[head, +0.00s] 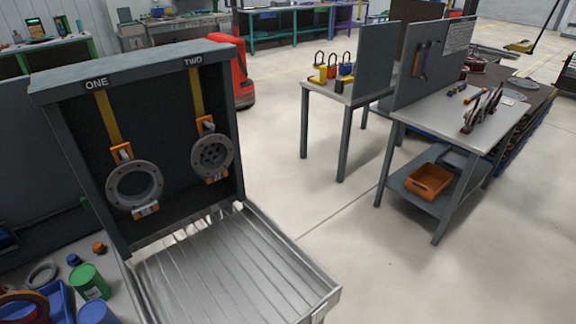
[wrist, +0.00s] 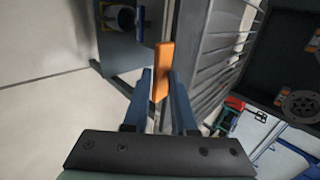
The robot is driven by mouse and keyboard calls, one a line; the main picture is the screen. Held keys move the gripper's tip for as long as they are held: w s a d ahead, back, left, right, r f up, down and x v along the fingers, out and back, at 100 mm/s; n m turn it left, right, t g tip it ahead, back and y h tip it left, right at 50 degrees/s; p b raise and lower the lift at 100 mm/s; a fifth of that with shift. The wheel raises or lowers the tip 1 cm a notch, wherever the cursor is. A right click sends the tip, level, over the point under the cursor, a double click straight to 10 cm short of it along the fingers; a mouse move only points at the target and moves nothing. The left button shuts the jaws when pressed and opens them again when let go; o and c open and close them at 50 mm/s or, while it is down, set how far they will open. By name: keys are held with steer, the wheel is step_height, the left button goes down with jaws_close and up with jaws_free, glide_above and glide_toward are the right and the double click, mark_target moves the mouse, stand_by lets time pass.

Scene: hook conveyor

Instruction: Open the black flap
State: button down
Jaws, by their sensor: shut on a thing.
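My gripper (wrist: 160,80) shows only in the wrist view, its two blue-grey fingers shut on an orange bar (wrist: 162,62). The bar stands up past the fingertips; I cannot tell whether it is fixed to anything. I cannot pick out a black flap with certainty in either view. In the head view a dark frame (head: 140,62) marked ONE and TWO holds two grey discs, the left one (head: 134,203) and the right one (head: 226,157), on yellow straps with orange clips. Its dark frame also shows at the right of the wrist view (wrist: 280,45).
A ribbed metal tray (head: 235,265) juts out below the frame. At lower left stand a green can (head: 90,282) and a blue can (head: 97,312). Grey worktables (head: 455,110) stand at the right, with an orange bin (head: 429,181) on a lower shelf. The floor between is clear.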

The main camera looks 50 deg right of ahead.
steer(key=shift+a, duration=0.1)
steer(key=c, duration=0.9)
jaws_free()
steer(key=shift+w, duration=0.15)
steer(key=v, duration=1.3)
